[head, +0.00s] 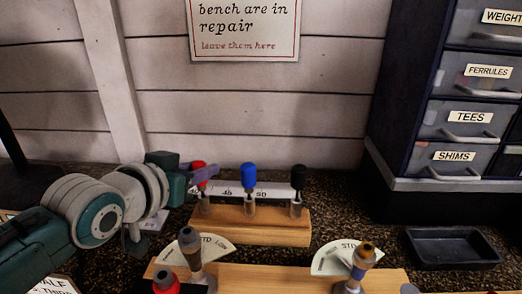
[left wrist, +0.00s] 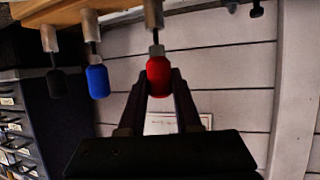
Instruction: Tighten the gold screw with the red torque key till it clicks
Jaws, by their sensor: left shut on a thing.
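The red torque key (head: 198,165) stands upright in the left place of a wooden rack (head: 245,230), its shaft still in a grey holder. My left gripper (head: 205,174) is shut on its red handle. In the left wrist view the red handle (left wrist: 158,72) sits between the two dark fingers (left wrist: 160,88). A sleeve with a gold-brown top (head: 365,250) stands tilted on a wooden block at the front right; I cannot tell if this top is the gold screw. A similar sleeve with a dark top (head: 189,240) stands front left. My right gripper is out of view.
A blue key (head: 248,176) and a black key (head: 298,178) stand close to the right in the same rack. White dial cards (head: 335,257) lie by the sleeves. A black tray (head: 452,247) and a drawer cabinet (head: 465,130) are at the right. A red-topped thing (head: 165,281) is in front.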

